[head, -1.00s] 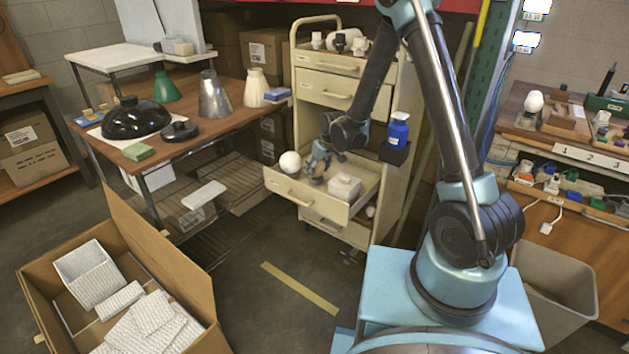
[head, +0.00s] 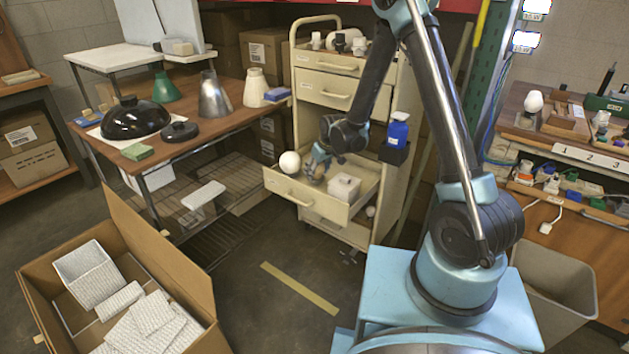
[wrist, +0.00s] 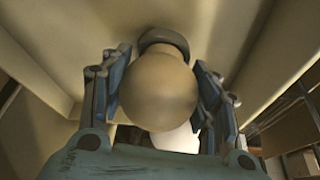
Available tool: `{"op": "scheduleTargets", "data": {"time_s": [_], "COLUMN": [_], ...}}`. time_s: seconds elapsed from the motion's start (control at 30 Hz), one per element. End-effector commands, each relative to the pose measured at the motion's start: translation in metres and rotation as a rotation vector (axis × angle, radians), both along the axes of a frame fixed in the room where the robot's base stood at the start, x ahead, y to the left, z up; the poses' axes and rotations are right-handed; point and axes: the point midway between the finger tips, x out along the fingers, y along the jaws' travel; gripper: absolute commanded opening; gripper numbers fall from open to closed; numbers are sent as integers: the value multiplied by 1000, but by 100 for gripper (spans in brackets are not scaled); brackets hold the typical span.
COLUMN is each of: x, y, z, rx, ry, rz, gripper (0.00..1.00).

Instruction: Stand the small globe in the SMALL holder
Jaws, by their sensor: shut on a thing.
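My gripper (wrist: 158,98) is shut on a pale round globe (wrist: 158,88), with a finger on each side of it. A dark ring (wrist: 165,40) shows just beyond the globe; I cannot tell whether it is joined to it. In the head view my gripper (head: 317,168) is at the open drawer (head: 310,208), and the held globe cannot be made out. A larger-looking white globe (head: 289,163) is at the drawer's left side. On the right bench a white globe (head: 534,101) stands near wooden blocks (head: 565,117). I cannot tell which thing is the small holder.
A blue bottle (head: 398,131) stands on the cart's side. An open carton (head: 180,262) and a grey bin (head: 560,290) stand on the floor.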

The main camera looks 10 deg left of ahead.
Motion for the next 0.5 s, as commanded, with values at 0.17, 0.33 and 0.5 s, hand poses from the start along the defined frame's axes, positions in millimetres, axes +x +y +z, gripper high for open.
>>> {"op": "scheduleTargets", "data": {"time_s": [0.17, 0.33, 0.5], "x": [0, 0, 0], "y": [0, 0, 0], "z": [-3, -5, -5], "rx": [0, 0, 0], "ry": [0, 0, 0], "rz": [0, 0, 0], "gripper": [35, 35, 35]}}
